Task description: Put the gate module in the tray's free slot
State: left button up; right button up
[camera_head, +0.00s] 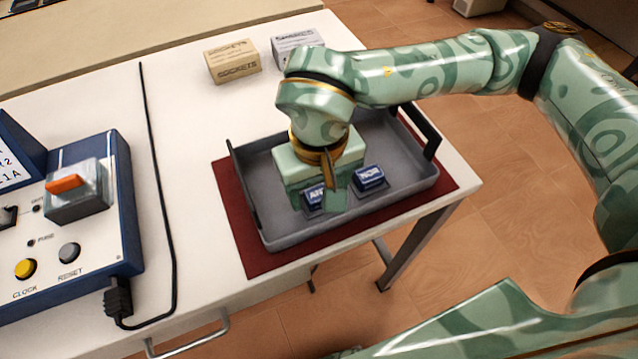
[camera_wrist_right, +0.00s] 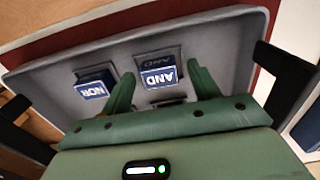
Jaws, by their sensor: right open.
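A grey tray (camera_head: 270,225) lies on a dark red mat. The blue AND module (camera_head: 313,196) and blue NOR module (camera_head: 369,178) are in the tray, apart from each other. In the right wrist view the AND module (camera_wrist_right: 158,76) is between the fingers of my right gripper (camera_wrist_right: 160,88), with gaps beside it, and the NOR module (camera_wrist_right: 93,88) is outside the left finger. My right gripper (camera_head: 323,202) is open, pointing down over the tray. A dark recess (camera_wrist_right: 168,102) shows partly behind the gripper body; the rest is hidden. My left gripper is out of view.
The mat (camera_head: 240,215) lies near the table's right edge. A blue-and-white console (camera_head: 90,240) with an orange switch stands left, its black cable (camera_head: 158,180) running across the table. A tan sockets box (camera_head: 232,62) and a grey box (camera_head: 296,46) stand behind the tray.

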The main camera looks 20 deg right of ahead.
aim_at(319, 193)
pick_arm(q)
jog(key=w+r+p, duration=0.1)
jog(key=p, duration=0.1)
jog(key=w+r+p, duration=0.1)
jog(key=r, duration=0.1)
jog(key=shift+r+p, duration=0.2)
jog(key=shift+p, duration=0.2)
pick_arm(e)
notch_tip(319, 193, up, 12)
jog(key=shift+r, duration=0.15)
